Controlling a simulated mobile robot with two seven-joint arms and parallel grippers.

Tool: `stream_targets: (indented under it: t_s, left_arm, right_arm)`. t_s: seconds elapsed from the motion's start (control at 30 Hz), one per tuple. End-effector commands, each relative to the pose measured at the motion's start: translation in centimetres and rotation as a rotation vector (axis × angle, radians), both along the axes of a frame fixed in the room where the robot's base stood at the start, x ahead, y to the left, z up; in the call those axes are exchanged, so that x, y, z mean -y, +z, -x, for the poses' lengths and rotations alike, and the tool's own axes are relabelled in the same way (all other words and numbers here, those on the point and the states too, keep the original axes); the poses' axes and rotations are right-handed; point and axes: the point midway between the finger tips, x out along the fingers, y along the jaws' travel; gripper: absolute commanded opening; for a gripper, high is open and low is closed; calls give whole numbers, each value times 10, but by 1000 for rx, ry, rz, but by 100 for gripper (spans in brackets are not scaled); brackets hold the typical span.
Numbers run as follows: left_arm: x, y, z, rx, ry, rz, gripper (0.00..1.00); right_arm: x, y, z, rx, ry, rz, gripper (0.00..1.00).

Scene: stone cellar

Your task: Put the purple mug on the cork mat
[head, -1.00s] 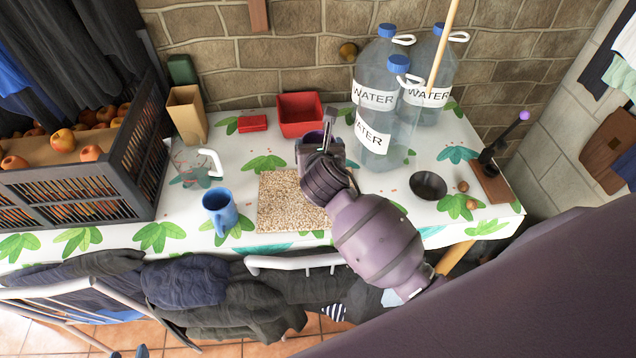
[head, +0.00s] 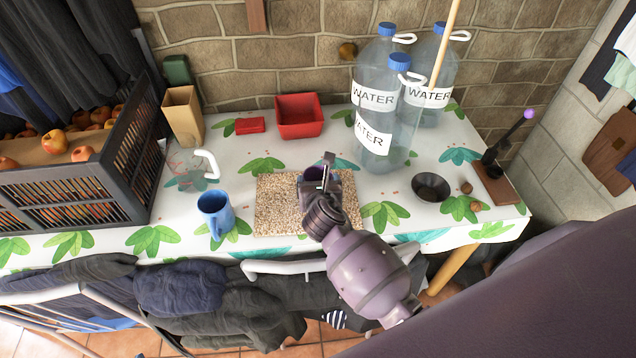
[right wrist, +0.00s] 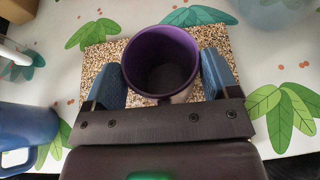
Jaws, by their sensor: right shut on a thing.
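The purple mug (right wrist: 160,62) is between the fingers of my right gripper (right wrist: 164,85), which is shut on it. In the head view the right gripper (head: 325,178) is over the right part of the cork mat (head: 275,205) and hides most of the mug. The mug looks upright, with its open top facing the wrist camera. The speckled cork mat also shows behind and beside the mug in the right wrist view (right wrist: 103,62). I cannot tell whether the mug's base touches the mat. My left gripper is not in view.
A blue mug (head: 215,213) stands just left of the mat, and a clear mug (head: 190,170) behind it. A red bin (head: 299,115) and large water bottles (head: 378,125) stand at the back. A dark bowl (head: 431,187) is to the right. A crate of apples (head: 90,195) stands far left.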

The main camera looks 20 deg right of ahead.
Motion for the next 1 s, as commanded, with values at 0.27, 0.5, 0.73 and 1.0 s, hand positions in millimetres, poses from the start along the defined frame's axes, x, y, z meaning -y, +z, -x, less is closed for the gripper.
stream_targets:
  t_s: [0.27,0.5,0.73,1.0]
  left_arm:
    - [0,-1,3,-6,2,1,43]
    - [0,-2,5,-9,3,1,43]
    - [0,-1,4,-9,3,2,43]
    - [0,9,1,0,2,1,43]
  right_arm:
    - [0,0,-1,3,1,1,31]
    - [0,0,0,1,0,0,100]
    - [0,3,0,1,0,-1,100]
    - [-12,18,36,0,0,0,100]
